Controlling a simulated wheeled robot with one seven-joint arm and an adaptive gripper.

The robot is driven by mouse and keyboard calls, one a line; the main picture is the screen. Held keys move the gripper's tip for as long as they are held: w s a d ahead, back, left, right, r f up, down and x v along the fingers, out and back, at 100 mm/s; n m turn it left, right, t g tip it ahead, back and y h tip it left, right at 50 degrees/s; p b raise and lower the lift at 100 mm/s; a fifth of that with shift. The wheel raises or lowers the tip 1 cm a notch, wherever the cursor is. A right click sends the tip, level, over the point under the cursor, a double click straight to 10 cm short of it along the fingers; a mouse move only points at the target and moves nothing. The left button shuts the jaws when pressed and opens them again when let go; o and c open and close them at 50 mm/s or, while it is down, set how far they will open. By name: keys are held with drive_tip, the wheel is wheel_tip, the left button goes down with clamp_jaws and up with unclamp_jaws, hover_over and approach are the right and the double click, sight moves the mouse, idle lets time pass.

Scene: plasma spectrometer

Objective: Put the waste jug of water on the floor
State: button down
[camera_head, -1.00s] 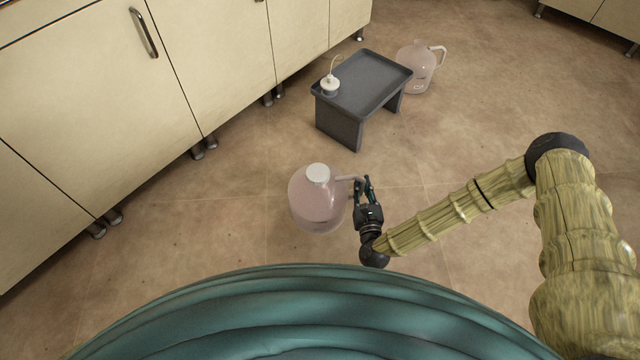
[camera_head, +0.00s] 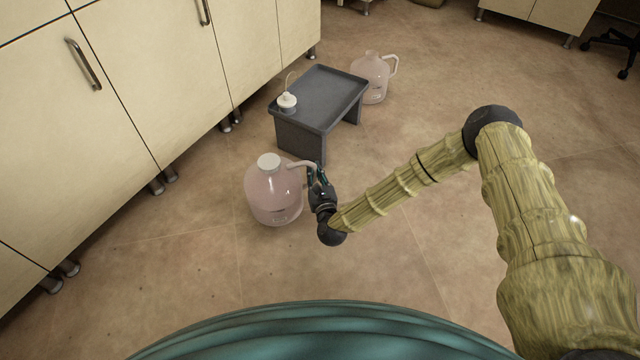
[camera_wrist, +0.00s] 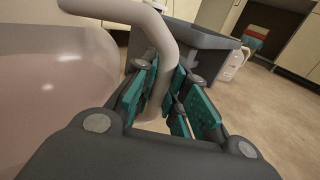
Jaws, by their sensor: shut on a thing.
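A pinkish, translucent jug (camera_head: 272,196) with a white cap stands upright in front of the grey stool, and it fills the left of the wrist view (camera_wrist: 50,90). My gripper (camera_head: 318,172) is shut on its pale handle, at the jug's right side. In the wrist view the teal fingers (camera_wrist: 165,85) close around the handle. I cannot tell whether the jug's base touches the floor (camera_head: 200,265). A second similar jug (camera_head: 371,80) stands on the floor behind the stool, and it shows small in the wrist view (camera_wrist: 231,66).
The low grey stool (camera_head: 325,95) is close behind the held jug. A white cap with a thin tube (camera_head: 286,101) sits on its near left corner. Cream cabinets (camera_head: 130,80) line the left side. The floor to the right of the stool is open.

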drive_tip(key=w+f+b, duration=0.1)
drive_tip(key=w+a+f+b, duration=0.1)
drive_tip(key=w+f+b, duration=0.1)
drive_tip(key=shift+a+f+b, duration=0.1)
drive_tip(key=shift+b, duration=0.2)
idle(0.5)
drive_tip(key=c, duration=1.4)
unclamp_jaws()
drive_tip(key=shift+s+f, duration=0.1)
drive_tip(key=shift+f, duration=0.15)
drive_tip(key=shift+c, duration=0.2)
drive_tip(key=s+d+p, duration=0.2)
drive_tip(key=s+p, duration=0.2)
drive_tip(key=s, duration=0.8)
drive_tip(key=shift+p, duration=0.4)
